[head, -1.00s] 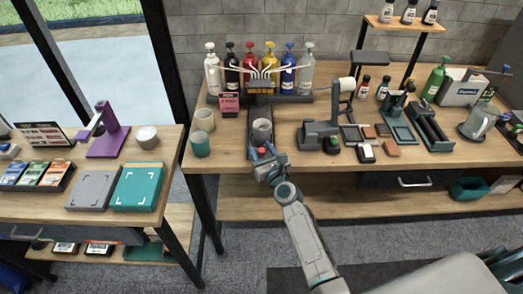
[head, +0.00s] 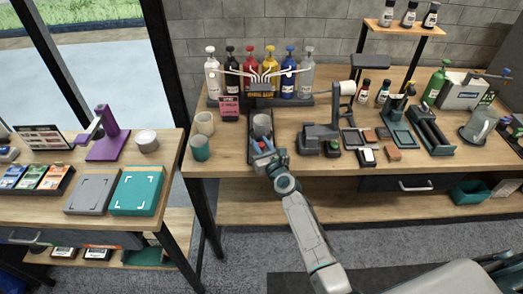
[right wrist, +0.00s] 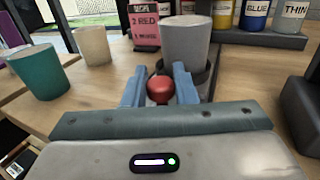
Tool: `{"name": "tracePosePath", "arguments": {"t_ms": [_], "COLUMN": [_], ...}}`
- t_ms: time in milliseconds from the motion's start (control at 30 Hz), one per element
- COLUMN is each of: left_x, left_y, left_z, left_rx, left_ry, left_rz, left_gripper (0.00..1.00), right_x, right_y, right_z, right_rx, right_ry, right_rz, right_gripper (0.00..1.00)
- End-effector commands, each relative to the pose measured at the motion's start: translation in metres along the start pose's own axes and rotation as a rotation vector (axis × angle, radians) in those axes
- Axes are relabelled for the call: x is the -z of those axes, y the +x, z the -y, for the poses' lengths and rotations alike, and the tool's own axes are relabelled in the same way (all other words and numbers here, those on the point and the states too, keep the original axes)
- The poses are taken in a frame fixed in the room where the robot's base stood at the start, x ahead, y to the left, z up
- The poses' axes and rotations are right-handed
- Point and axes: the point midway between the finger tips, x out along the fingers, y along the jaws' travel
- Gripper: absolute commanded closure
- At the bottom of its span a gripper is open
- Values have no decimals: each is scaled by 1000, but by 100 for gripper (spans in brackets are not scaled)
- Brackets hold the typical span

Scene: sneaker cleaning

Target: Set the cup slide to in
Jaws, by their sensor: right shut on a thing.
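The cup slide is a dark track (head: 250,152) on the main table, with a grey cup (head: 262,124) standing upright toward its back part. A red knob (right wrist: 160,89) is at the front of the slide, just in front of the cup in the right wrist view (right wrist: 186,42). My right gripper (head: 262,148) is at the front end of the track, with its blue fingers shut on the red knob, one on each side in the right wrist view (right wrist: 159,88). My left gripper is not in view.
Teal (head: 200,148) and beige (head: 205,123) cups stand left of the slide. A pink card (head: 229,107) and a rack of paint bottles (head: 270,70) stand behind. A dark device (head: 320,139) is close on the right. Bare tabletop lies at the front edge.

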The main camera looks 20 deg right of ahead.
Motion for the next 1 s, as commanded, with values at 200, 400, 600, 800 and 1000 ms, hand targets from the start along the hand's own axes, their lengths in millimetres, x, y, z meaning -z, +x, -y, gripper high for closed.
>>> {"name": "tracePosePath", "arguments": {"t_ms": [200,400,600,800,1000], "left_x": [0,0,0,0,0], "left_y": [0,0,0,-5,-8], "left_z": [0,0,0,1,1], "left_rx": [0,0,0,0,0], "left_ry": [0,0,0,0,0], "left_rz": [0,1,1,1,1], "left_gripper": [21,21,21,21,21], "right_x": [2,2,1,1,2], "right_y": [-1,-1,-2,-25,-65], "right_z": [0,0,0,0,0], "right_rx": [0,-1,-1,-1,-1], "right_ry": [0,0,0,-1,-1], "right_rz": [-3,-3,-3,-4,-5], "right_gripper": [73,55,55,55,55]}}
